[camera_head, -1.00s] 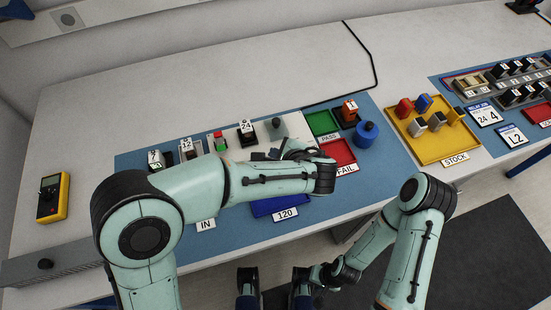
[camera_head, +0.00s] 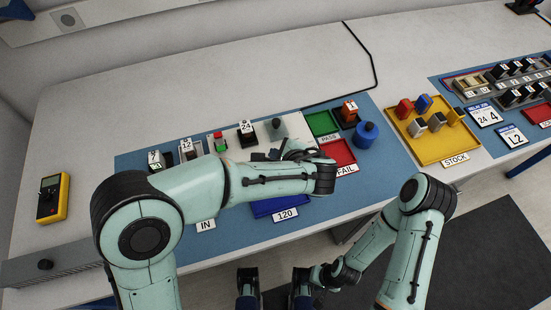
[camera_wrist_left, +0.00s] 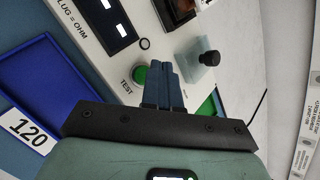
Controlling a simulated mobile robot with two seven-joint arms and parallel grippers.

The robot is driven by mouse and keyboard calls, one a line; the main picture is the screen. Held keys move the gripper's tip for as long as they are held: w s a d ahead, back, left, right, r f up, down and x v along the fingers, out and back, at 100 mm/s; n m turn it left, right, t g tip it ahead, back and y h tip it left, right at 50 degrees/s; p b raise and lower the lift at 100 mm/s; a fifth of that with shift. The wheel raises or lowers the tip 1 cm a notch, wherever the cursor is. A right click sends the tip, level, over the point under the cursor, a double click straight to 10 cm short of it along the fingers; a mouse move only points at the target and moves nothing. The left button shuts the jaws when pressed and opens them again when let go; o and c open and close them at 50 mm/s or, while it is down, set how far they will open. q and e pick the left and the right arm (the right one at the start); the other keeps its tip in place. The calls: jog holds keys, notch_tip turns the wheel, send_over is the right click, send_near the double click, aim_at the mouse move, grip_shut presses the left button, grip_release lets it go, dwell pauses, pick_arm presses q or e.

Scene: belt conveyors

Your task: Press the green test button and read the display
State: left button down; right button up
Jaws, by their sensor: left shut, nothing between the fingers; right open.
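The green test button (camera_wrist_left: 139,76) sits beside the TEST label on a light panel in the left wrist view. My left gripper (camera_wrist_left: 163,66) is shut and empty, its blue fingertips right beside the button and covering part of its edge; I cannot tell whether they touch it. The display (camera_wrist_left: 106,20) is a dark window with white lit segments, cut off by the frame top, and I cannot read a value. In the head view my left gripper (camera_head: 297,150) is over the mat, and the button and display are hidden. My right gripper (camera_head: 320,277) is low in front of the table, open.
A black-knobbed fixture (camera_wrist_left: 207,59) stands close to the fingers. A blue tray marked 120 (camera_head: 276,207) lies in front. A yellow meter (camera_head: 52,198) lies far left.

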pick_arm(q)
jog(key=shift+f, duration=0.1)
dwell(0.6)
jog(key=shift+f+b, duration=0.3)
jog(key=shift+b, duration=0.1)
jog(key=shift+f+b, duration=0.35)
jog(key=shift+f, duration=0.05)
dwell(0.4)
jog(key=shift+r, duration=0.1)
jog(key=shift+r+p, duration=0.65)
jog(key=shift+r, duration=0.05)
notch_tip(320, 180, up, 5)
jog(key=p, duration=0.4)
dwell(0.3)
dwell(0.8)
